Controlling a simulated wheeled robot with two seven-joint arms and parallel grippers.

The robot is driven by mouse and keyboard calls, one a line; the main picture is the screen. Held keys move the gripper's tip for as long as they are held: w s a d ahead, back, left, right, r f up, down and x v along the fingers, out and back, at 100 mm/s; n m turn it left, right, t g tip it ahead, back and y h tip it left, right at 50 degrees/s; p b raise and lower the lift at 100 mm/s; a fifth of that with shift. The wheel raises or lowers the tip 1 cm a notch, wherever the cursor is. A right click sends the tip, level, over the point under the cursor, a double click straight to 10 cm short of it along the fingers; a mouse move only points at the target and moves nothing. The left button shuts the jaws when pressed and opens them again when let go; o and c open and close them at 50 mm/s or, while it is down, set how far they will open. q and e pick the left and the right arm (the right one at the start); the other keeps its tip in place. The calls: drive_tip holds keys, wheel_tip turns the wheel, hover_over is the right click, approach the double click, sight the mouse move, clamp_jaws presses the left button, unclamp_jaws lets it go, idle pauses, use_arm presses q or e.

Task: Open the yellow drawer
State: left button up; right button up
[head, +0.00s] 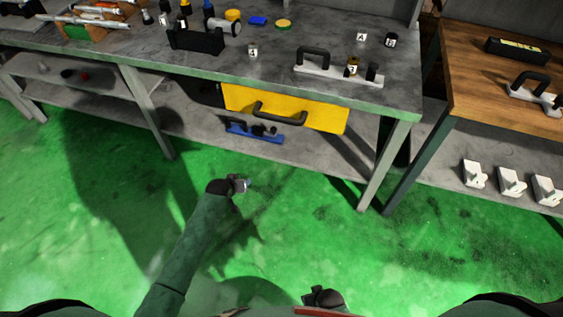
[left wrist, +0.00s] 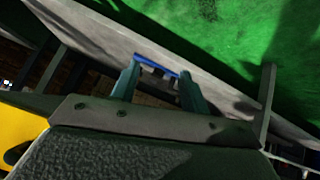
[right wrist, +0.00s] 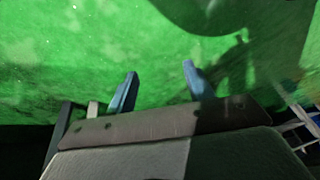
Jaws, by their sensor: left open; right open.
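The yellow drawer (head: 285,107) hangs under the grey workbench top and looks closed. Its black bar handle (head: 279,114) runs across the front. A part of the yellow drawer (left wrist: 20,137) also shows at the left edge of the left wrist view. My left gripper (head: 246,184) is out over the green floor, in front of and apart from the drawer. Its fingers (left wrist: 160,85) are spread with nothing between them. My right gripper (head: 325,298) is low at the bottom of the head view. Its fingers (right wrist: 158,85) are spread and empty, with green floor beyond.
The grey workbench (head: 130,55) carries bottles, jars and a black holder (head: 195,40). A blue item (head: 254,132) lies on the lower shelf beneath the drawer. Bench legs (head: 383,165) stand to either side. A wooden table (head: 480,70) is at right. The floor in front is clear.

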use_arm(q)
drive_tip(key=w+d+r+n+t+h+b, duration=0.2)
drive_tip(key=w+d+r+h+b, duration=0.15)
drive_tip(key=w+r, duration=0.45)
drive_tip(key=n+t+h, duration=0.2)
drive_tip(key=n+h, duration=0.2)
drive_tip(key=n, duration=0.4)
approach(275, 120)
drive_tip(key=f+x, duration=0.1)
drive_tip(key=x, duration=0.4)
drive_tip(key=shift+w+d+r+n+b, duration=0.1)
drive_tip(key=shift+r+n+b, duration=0.2)
drive_tip(key=shift+r+n, duration=0.3)
drive_tip(key=shift+f+x, duration=0.1)
drive_tip(key=shift+x, duration=1.85)
drive_tip(key=shift+f+x, duration=0.15)
drive_tip(key=shift+x, duration=1.75)
use_arm(e)
drive_tip(key=w+a+r+t+y, duration=0.1)
drive_tip(key=w+a+r, duration=0.1)
drive_tip(key=r, duration=0.8)
drive_tip(key=w+a+r+y, duration=0.1)
drive_tip(key=w+a+r, duration=0.2)
drive_tip(key=r, duration=0.7)
drive_tip(key=shift+a+t, duration=0.35)
drive_tip(key=shift+t, duration=0.05)
drive_tip(key=shift+w+r, duration=0.1)
use_arm(q)
clamp_jaws()
